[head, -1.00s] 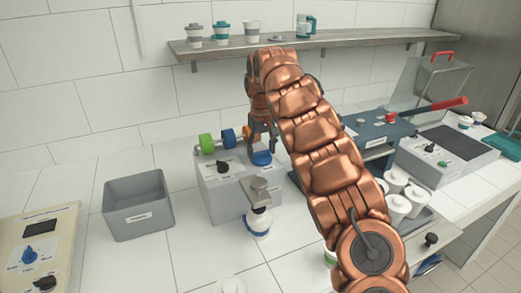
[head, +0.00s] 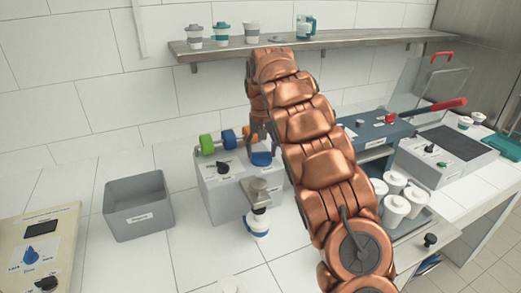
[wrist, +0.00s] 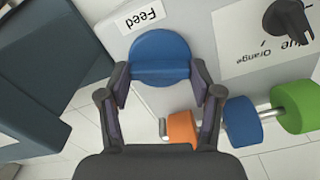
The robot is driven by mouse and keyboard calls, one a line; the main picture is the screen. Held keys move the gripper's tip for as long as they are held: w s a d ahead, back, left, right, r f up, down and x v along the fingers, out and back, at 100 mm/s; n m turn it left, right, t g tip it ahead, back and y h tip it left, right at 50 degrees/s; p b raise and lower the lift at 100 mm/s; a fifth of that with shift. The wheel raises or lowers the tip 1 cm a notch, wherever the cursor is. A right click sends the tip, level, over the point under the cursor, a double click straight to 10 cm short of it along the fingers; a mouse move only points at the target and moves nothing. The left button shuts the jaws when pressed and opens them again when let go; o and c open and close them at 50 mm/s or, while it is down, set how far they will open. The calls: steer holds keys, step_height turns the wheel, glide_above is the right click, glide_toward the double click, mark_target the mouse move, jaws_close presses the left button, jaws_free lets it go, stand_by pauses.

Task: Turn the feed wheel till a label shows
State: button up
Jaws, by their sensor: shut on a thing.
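The feed wheel (wrist: 160,50) is a round blue knob on the grey machine (head: 214,200), with a "Feed" tag (wrist: 140,16) beside it in the wrist view. It also shows in the head view (head: 262,159). My gripper (wrist: 161,82) is shut on the wheel, with one finger on each side of its rim. In the head view my gripper is partly hidden by my arm. I see no label coming out of the machine in either view.
Green (head: 207,144), blue and orange rolls sit on a rod at the machine's back. A black knob (head: 223,168) is on its top. A white cup (head: 257,224) stands in front under a grey head. A grey bin (head: 138,207) is at left.

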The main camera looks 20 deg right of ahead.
steer(key=m, duration=0.5)
steer(key=shift+f+m, duration=0.1)
steer(key=shift+m, duration=0.2)
steer(key=m+b, duration=0.1)
steer(key=m, duration=0.4)
steer(key=m+b, duration=0.1)
steer(key=m, duration=0.4)
steer(key=shift+m+b, duration=0.3)
steer(key=shift+m, duration=0.1)
steer(key=m+b, duration=0.1)
steer(key=m, duration=0.3)
steer(key=shift+m, duration=0.3)
steer(key=o, duration=1.1)
steer(key=shift+o, duration=0.2)
steer(key=shift+r, duration=0.2)
